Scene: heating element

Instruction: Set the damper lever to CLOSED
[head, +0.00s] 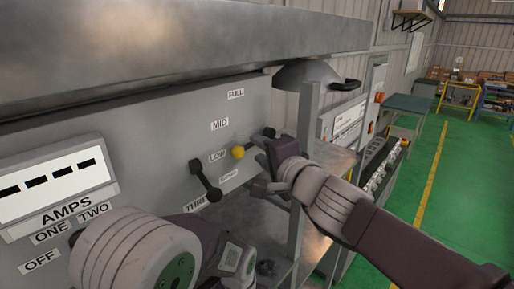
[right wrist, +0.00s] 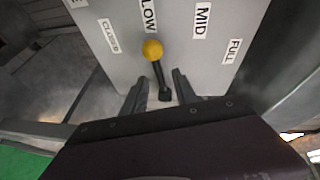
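The damper lever is a black arm with a yellow ball knob (head: 238,152) on the grey panel. Its knob points at the LOW label (head: 217,156), and it also shows in the right wrist view (right wrist: 152,50). The CLOSED label (right wrist: 108,36) lies left of the knob there. My right gripper (right wrist: 160,92) is open, with its fingers on either side of the lever's black lower end and gaps on both sides. In the head view my right gripper (head: 263,166) is just right of the knob. My left arm is low in front of the panel; its fingers are not clearly seen.
An AMPS display (head: 55,180) is at far left. A metal ledge (head: 170,45) overhangs the panel, and a grey post (head: 304,165) stands beside my right gripper.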

